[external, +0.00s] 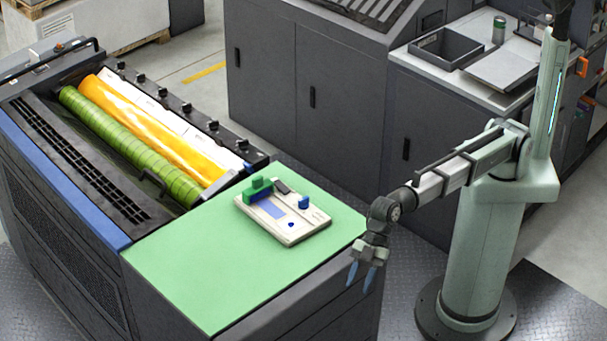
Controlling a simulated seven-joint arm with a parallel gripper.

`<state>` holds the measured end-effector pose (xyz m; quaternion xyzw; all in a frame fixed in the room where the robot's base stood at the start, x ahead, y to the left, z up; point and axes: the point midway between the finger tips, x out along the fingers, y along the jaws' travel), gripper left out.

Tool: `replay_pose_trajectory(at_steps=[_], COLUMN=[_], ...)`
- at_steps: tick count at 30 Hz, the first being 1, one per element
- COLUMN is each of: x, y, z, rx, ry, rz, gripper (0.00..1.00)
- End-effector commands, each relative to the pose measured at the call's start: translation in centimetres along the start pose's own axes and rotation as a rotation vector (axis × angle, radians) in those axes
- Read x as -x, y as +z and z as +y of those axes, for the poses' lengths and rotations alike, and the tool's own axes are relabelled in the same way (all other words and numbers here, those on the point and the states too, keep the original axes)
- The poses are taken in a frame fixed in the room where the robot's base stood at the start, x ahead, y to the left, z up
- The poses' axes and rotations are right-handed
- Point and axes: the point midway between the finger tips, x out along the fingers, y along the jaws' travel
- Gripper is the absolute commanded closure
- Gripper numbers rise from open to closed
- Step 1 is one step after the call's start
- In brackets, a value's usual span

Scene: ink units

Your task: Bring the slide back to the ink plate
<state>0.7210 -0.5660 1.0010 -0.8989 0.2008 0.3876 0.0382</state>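A beige plate unit (312,229) lies flat on the green top of the press, near its far right part. A green stepped block (259,190) sits at the plate unit's left end. A flat blue-violet rectangle (270,208) lies beside the block on the plate unit. I cannot tell for sure which part is the slide and which is the ink plate. My gripper (360,288) hangs pointing down, to the right of the plate unit and clear of it, by the green top's right edge. Its two blue fingers are apart with nothing between them.
A small blue block (304,202), a dark piece (281,186) and a blue spot (291,224) are on the plate unit. The green top (200,275) is bare in front. Yellow (150,125) and green (120,140) rollers lie behind left. Dark cabinets (310,100) stand at the back.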

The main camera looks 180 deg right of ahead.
Motion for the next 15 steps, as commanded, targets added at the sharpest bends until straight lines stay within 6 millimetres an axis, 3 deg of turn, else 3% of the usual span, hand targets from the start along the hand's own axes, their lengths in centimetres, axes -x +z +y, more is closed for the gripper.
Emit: replay_pose_trajectory(at_steps=[1, 3, 6, 11, 15], x=[1.8, 4.5, 8.3, 13.6, 18.0], y=[-1.7, -3.2, -4.1, -3.0, -0.7], z=[2.7, 6.3, 11.5, 18.7, 24.3], rx=[-0.010, -0.026, -0.061, -0.128, -0.196], ry=[0.024, 0.054, 0.094, 0.143, 0.176], rz=[0.025, 0.053, 0.073, 0.068, 0.048], gripper=[0.61, 0.61, 0.61, 0.61, 0.61])
